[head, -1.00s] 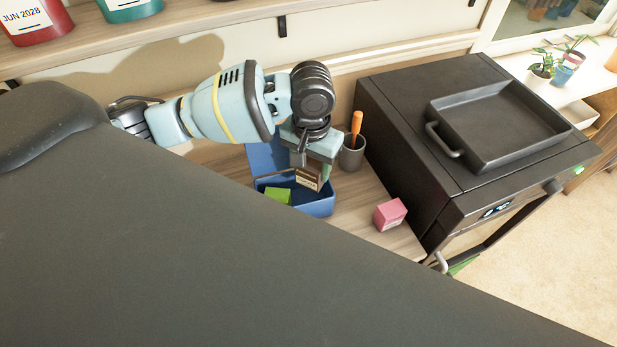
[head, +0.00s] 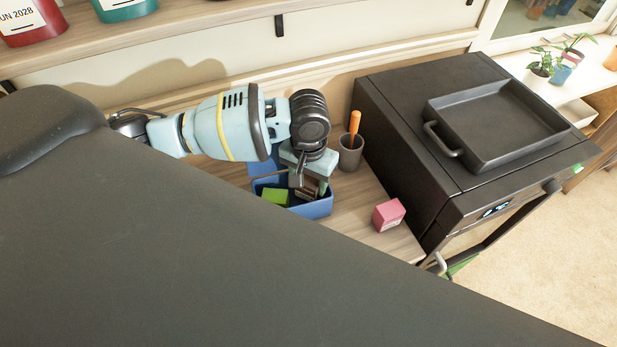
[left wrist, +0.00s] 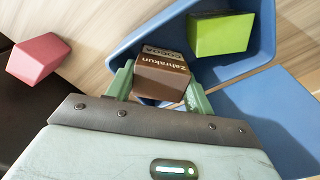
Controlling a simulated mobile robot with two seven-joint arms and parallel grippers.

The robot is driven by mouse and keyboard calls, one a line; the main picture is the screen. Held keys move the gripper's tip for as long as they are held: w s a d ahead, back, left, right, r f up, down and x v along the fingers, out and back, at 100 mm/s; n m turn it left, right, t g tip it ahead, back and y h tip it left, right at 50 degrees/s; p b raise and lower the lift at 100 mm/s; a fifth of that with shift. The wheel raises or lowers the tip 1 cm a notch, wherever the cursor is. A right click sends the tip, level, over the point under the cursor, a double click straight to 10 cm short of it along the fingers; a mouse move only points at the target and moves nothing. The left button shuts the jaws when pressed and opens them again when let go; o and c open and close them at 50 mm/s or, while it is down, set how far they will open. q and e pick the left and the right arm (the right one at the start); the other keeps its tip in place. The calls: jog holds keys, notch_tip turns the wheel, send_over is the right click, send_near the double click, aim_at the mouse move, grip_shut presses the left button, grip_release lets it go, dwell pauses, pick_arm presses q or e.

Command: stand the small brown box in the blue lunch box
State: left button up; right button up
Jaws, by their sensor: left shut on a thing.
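The small brown box (left wrist: 162,78), labelled as cocoa, is between the fingers of my left gripper (left wrist: 158,88) in the left wrist view. In the head view the brown box (head: 307,190) is partly hidden by my left gripper (head: 306,176), low inside the right part of the blue lunch box (head: 318,210). My left gripper is shut on it. Whether the box touches the lunch box floor is not clear. The lunch box (left wrist: 265,45) has its lid open. A green box (head: 275,197) is in its left part. My right gripper is not in view.
A pink box (head: 389,214) sits on the counter right of the lunch box. A grey cup (head: 350,153) with an orange-handled thing stands behind. A dark appliance (head: 400,130) with a tray (head: 500,125) on top bounds the right side.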

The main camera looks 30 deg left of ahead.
aim_at(309, 179)
pick_arm(q)
jog(key=shift+f, duration=0.4)
jog(key=o, duration=0.7)
jog(key=shift+r, duration=0.1)
notch_tip(309, 179, up, 13)
dwell(0.3)
